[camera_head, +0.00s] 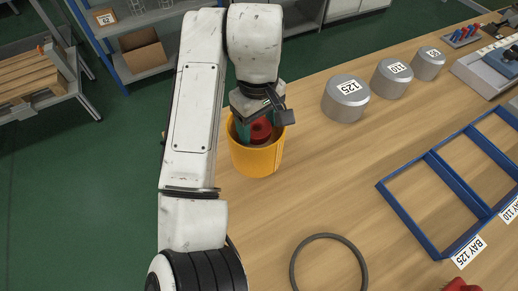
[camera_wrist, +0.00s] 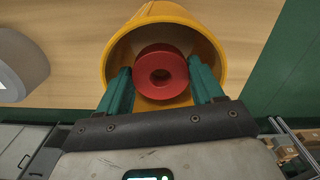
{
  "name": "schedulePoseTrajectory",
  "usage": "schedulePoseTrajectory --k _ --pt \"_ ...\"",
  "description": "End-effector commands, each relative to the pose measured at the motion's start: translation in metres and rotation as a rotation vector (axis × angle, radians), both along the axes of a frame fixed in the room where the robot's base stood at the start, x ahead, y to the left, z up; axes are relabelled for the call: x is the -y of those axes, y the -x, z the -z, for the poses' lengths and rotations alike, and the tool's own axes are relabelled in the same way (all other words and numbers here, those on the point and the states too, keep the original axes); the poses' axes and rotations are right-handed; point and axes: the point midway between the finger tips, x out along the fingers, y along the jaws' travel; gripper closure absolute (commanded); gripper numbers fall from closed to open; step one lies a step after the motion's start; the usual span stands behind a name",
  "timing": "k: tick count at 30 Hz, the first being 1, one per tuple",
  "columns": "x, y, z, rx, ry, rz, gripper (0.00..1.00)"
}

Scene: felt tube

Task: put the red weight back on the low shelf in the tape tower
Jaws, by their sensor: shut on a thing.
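The red weight (camera_head: 261,130) is a short round piece with a hole in its middle. It sits inside the mouth of a yellow tube (camera_head: 256,160) on the wooden bench. In the wrist view the weight (camera_wrist: 161,72) lies between the teal fingers of my gripper (camera_wrist: 160,66), within the yellow rim (camera_wrist: 215,45). My gripper, also in the head view (camera_head: 260,127), reaches down into the tube and is shut on the weight. The tube's floor and any low shelf inside are hidden. I cannot tell whether the weight touches anything below.
Grey cylinders marked 125 (camera_head: 345,100), 110 (camera_head: 392,79) and another (camera_head: 428,64) stand right of the tube. A blue bay frame (camera_head: 440,185) lies at right. A dark ring (camera_head: 330,262) lies in front. A red object (camera_head: 460,285) is cut off at bottom right. Bench between is clear.

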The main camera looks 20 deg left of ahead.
Motion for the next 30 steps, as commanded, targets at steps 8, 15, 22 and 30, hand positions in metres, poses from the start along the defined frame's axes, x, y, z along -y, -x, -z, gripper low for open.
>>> schedulePoseTrajectory --k 8,15,22,30 --pt "-0.001 0.001 0.046 -0.002 -0.001 -0.002 0.92" --pt "-0.001 0.001 0.062 -0.002 -0.001 -0.002 0.92" --pt "-0.001 0.001 0.089 -0.001 -0.002 -0.001 0.92" --pt "-0.001 0.0 0.091 0.0 -0.002 0.0 0.92"
